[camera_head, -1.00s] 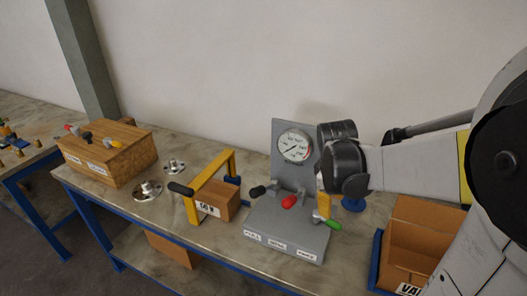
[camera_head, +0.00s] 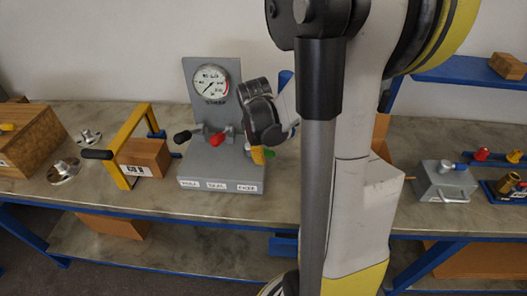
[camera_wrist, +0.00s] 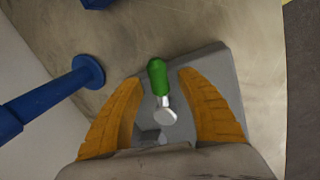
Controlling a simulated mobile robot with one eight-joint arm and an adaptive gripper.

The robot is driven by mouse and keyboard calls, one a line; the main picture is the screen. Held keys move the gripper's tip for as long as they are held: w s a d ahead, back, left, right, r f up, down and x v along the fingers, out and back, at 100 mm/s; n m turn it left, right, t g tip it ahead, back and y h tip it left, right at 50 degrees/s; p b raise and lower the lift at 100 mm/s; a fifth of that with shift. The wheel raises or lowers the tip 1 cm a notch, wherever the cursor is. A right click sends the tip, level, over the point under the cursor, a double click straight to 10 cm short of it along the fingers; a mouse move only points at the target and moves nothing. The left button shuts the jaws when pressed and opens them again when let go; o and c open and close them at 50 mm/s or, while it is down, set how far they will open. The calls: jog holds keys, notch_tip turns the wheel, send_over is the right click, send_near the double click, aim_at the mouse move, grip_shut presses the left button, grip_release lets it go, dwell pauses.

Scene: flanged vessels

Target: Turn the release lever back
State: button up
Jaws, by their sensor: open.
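A grey gauge stand (camera_head: 222,165) on the workbench carries a black-handled lever (camera_head: 182,137), a red-handled lever (camera_head: 217,139) and a green-handled lever (camera_head: 269,152). I cannot read for certain which label belongs to the release lever. My gripper (camera_head: 259,153) is at the stand's right side, by the green lever, and partly covers it. In the wrist view my gripper (camera_wrist: 160,80) is open, with one orange finger on each side of the green handle (camera_wrist: 157,77). Gaps show between handle and fingers. The lever's metal shank (camera_wrist: 166,112) runs back between them.
A round gauge (camera_head: 210,81) is on the stand's upright panel. A yellow frame with a black handle (camera_head: 97,154) and a cardboard box (camera_head: 147,157) stand left. A blue post (camera_wrist: 60,93) rises close beside my gripper.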

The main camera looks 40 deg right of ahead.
aim_at(256, 166)
grip_shut()
jog(key=shift+a, duration=0.1)
jog(key=m, duration=0.1)
jog(key=a+m+g, duration=0.1)
jog(key=m, duration=0.1)
jog(key=shift+s+a, duration=0.15)
jog(key=shift+a, duration=0.05)
jog(key=m, duration=0.1)
jog(key=a+m, duration=0.1)
jog(key=m, duration=0.1)
jog(key=shift+g, duration=0.3)
jog(key=shift+w+a+m+g, duration=0.15)
jog(key=shift+a+m+g, duration=0.25)
jog(key=shift+m, duration=0.7)
jog(key=shift+w+a+m+g, duration=0.15)
jog(key=shift+a+m, duration=0.4)
jog(key=shift+m, duration=0.55)
